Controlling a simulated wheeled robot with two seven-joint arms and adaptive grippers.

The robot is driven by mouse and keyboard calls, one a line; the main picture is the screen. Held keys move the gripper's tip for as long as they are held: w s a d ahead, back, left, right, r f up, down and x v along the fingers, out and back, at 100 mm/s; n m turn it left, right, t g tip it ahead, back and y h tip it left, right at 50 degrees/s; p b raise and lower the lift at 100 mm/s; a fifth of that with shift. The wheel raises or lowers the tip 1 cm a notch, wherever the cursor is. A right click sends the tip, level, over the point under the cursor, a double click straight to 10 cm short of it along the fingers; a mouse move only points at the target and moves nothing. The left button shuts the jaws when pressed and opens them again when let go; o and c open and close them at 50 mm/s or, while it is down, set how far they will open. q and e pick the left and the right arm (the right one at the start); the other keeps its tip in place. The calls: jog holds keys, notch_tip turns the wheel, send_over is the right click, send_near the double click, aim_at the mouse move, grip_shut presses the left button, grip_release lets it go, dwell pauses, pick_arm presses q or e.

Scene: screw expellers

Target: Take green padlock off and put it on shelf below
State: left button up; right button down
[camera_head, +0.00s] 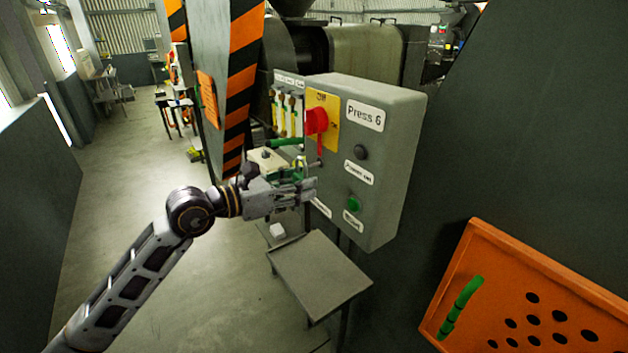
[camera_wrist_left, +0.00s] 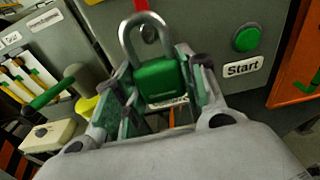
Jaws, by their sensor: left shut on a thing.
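The green padlock (camera_wrist_left: 160,80) with a silver shackle is upright between the fingers of my left gripper (camera_wrist_left: 160,92) in the left wrist view. The fingers are shut on its green body. In the head view my left gripper (camera_head: 306,188) is in front of the control box (camera_head: 385,165), below the red rotary switch (camera_head: 317,121). The padlock is not clearly visible there. A grey shelf (camera_head: 320,275) stands below the box, its top bare. My right gripper is out of view.
A green start button (camera_head: 354,204) and a dark button (camera_head: 361,152) are on the box, right of the gripper. An orange perforated panel (camera_head: 530,300) is at lower right. A striped orange and black post (camera_head: 243,75) stands behind. The floor at left is open.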

pick_arm(q)
jog(key=shift+f+b+v, duration=0.15)
jog(key=shift+b+v, duration=0.45)
jog(key=shift+v, duration=0.45)
jog(key=shift+f+b+v, duration=0.1)
jog(key=shift+b+v, duration=0.45)
jog(key=shift+v, duration=0.45)
jog(key=shift+w+d, duration=0.1)
jog(key=shift+d, duration=0.1)
jog(key=shift+p+x, duration=0.7)
jog(key=shift+x, duration=0.15)
jog(key=shift+r, duration=0.1)
